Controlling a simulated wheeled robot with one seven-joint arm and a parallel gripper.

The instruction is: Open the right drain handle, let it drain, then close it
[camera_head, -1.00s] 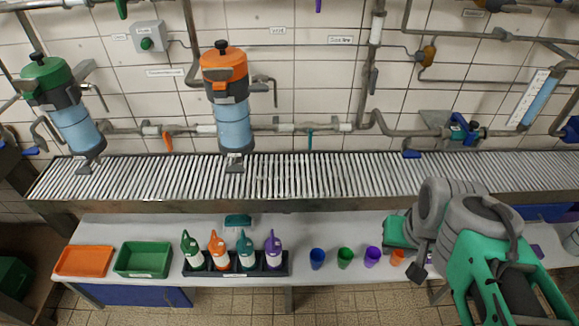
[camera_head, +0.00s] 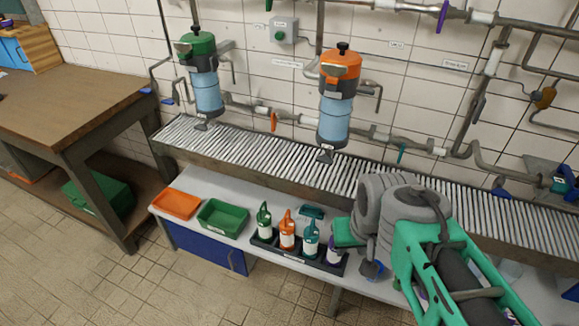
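Two wall-mounted cylinder units stand over the metal drain grating (camera_head: 256,158): a green-topped one (camera_head: 206,88) on the left and an orange-topped one (camera_head: 336,106) on the right. Along the pipe there is an orange handle (camera_head: 273,121) between the two units, and a teal handle (camera_head: 402,153) right of the orange unit. I cannot tell which one is the right drain handle. My gripper (camera_head: 345,232) is green and sits over the white bench, right of the spray bottles. Its fingers are too hidden to tell whether they are open.
An orange tray (camera_head: 177,204), a green tray (camera_head: 223,217) and a black rack (camera_head: 297,261) of coloured spray bottles stand on the white bench. A wooden worktable (camera_head: 62,103) is at the left. The tiled floor (camera_head: 120,285) in front is clear.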

